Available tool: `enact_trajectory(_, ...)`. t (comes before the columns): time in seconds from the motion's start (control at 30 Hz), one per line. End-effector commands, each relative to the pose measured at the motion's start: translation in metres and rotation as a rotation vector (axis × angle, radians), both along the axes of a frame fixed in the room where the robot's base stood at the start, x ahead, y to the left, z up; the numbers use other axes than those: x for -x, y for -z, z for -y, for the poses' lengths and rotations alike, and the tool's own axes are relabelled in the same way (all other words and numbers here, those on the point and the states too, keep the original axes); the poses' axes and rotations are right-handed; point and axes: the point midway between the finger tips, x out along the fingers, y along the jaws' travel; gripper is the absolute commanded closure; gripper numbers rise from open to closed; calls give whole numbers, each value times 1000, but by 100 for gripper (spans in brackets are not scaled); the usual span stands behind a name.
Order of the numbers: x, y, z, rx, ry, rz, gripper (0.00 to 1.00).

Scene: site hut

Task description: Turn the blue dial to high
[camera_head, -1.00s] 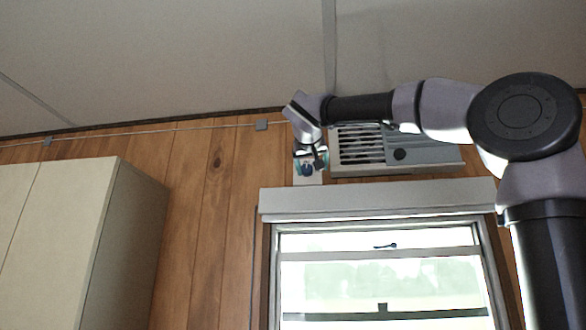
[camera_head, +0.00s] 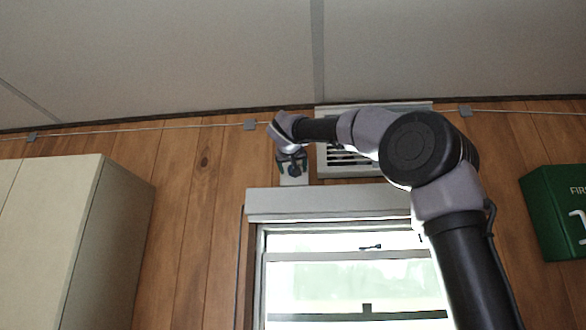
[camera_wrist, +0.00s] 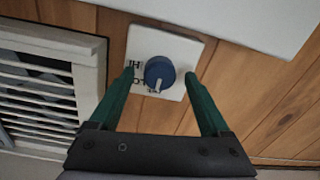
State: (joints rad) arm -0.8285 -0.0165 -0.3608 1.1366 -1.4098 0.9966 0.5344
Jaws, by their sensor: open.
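The blue dial (camera_wrist: 159,73) sits on a white square plate (camera_wrist: 172,46) on the wood wall in the wrist view. A pale pointer mark on the dial points toward the lower edge of the picture. Printed letters, "HI" and what looks like "LO", show on the plate left of the dial. My gripper (camera_wrist: 160,82) is open, its green fingers on either side of the dial; I cannot tell whether they touch it. In the head view my gripper (camera_head: 292,167) is up at the plate, small, with the dial dark between the fingers.
A white louvred vent (camera_head: 345,168) is right of the plate, behind my arm. The window's top box (camera_head: 330,203) is just below the plate. A cream cabinet (camera_head: 95,240) stands left, and a green first-aid box (camera_head: 560,210) hangs right. A cable runs along the wall top.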

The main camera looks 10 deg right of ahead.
Motion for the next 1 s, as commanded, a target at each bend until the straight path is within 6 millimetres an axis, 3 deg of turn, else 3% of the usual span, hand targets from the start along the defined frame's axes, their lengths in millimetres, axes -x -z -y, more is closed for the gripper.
enact_trajectory(0.23, -1, 0, 0, 0, 0, -1, 19)
enact_trajectory(0.27, -1, 0, 0, 0, 0, -1, 27)
enact_trajectory(0.4, -1, 0, 0, 0, 0, -1, 80)
enact_trajectory(0.47, -1, 0, 0, 0, 0, -1, 100)
enact_trajectory(0.77, -1, 1, 1, -31, 1, 8, 100)
enact_trajectory(1.0, -1, 1, 1, -152, 2, 49, 100)
